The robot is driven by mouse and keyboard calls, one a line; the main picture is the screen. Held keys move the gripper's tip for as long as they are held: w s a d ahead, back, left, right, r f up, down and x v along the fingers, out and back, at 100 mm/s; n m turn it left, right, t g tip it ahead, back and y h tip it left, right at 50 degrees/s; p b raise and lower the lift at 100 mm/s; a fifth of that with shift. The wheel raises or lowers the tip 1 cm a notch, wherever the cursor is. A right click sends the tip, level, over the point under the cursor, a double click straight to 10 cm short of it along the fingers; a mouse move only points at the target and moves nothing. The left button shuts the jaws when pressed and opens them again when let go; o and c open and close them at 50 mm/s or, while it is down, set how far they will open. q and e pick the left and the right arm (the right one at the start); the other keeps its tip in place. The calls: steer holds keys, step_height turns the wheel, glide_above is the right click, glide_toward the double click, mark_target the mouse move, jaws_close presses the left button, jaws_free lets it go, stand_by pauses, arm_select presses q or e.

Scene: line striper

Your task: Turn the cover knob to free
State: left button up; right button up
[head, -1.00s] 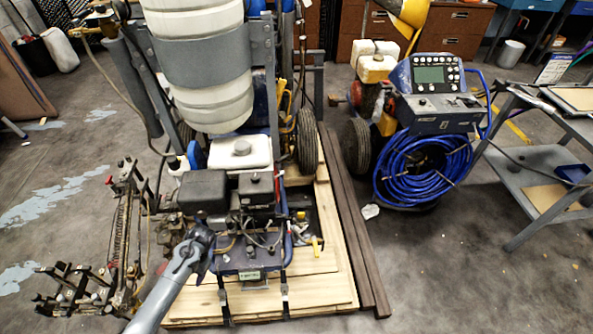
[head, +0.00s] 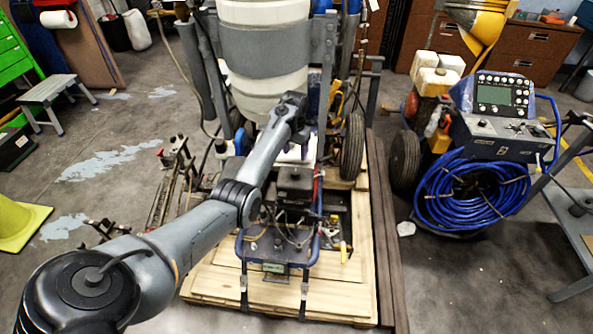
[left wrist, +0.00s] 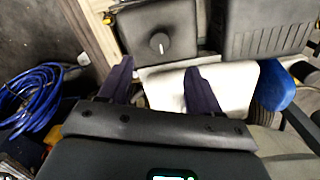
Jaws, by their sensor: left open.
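The cover knob (left wrist: 158,43) is a small round dark knob with a light mark, on top of a black box-shaped cover (left wrist: 180,22). In the left wrist view it sits just beyond my left gripper (left wrist: 158,67), roughly in line with the gap between the fingers. The two dark fingers are apart, with nothing between them, and the knob looks clear of both. In the head view my left arm reaches over the line striper's engine (head: 295,180). The fingers and the knob cannot be made out there. My right gripper is not in view.
A white tank (left wrist: 230,84) lies behind the fingers, with a ribbed black box (left wrist: 262,25) beside the cover. The big white drum (head: 265,60) stands close behind my wrist. A coiled blue hose (head: 470,195) hangs on the right machine. Floor on the left is partly free.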

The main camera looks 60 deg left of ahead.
mark_target(295, 171)
arm_select(q)
step_height(295, 171, down, 10)
steer(key=b, duration=0.3)
steer(key=shift+r, duration=0.15)
steer(key=shift+c, duration=0.3)
steer(key=c, duration=1)
